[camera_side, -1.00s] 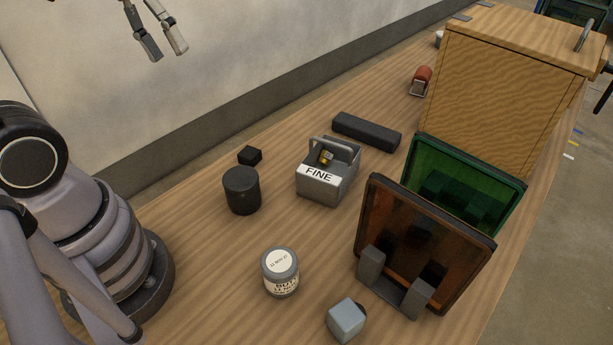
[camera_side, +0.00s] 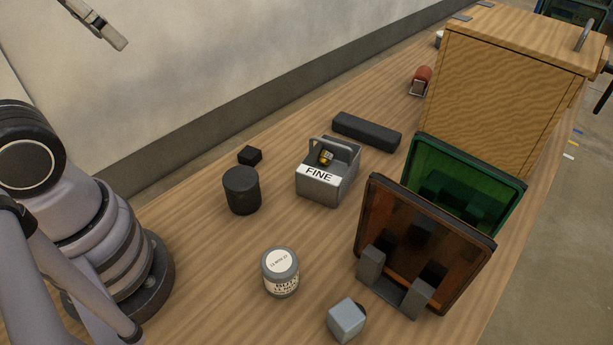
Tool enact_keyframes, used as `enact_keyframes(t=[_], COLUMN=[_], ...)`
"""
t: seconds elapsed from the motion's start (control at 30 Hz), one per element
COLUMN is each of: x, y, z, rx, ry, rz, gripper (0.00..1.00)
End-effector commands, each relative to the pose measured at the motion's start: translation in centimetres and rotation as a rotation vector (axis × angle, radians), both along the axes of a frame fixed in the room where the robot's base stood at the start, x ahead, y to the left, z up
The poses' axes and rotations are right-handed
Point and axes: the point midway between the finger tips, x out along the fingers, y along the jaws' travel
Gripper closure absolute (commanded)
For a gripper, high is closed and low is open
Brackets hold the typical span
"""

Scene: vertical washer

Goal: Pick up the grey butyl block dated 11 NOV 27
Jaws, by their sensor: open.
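The grey butyl block (camera_side: 281,272) is a round, upright piece standing on the table in the lower middle of the side view. It has a pale label on top with small date print that is hard to read, and a white label with dark lettering on its side. My gripper (camera_side: 100,24) is at the top left edge of the view, partly cut off. It is open and empty, high above the table and well away from the block.
A blue-grey cube (camera_side: 346,319) and an amber panel in a grey stand (camera_side: 370,266) are right of the block. A dark cylinder (camera_side: 241,190) and a grey FINE caddy (camera_side: 345,190) stand behind it. A green panel (camera_side: 505,195) and wooden cabinet (camera_side: 510,90) are farther right.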

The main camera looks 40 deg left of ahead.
Motion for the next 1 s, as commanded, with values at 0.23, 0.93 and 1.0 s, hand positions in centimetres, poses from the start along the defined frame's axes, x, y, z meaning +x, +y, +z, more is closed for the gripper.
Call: enact_keyframes(t=[0.23, 0.93, 1.0], x=[0.0, 2.8, 3.4], y=[0.0, -2.1, -2.7], z=[0.0, -5.9, -7.6], rx=[0.0, -0.209, -0.288], ry=[0.0, 0.449, 0.572], rz=[0.001, 0.049, 0.073], gripper=[0.02, 0.0, 0.0])
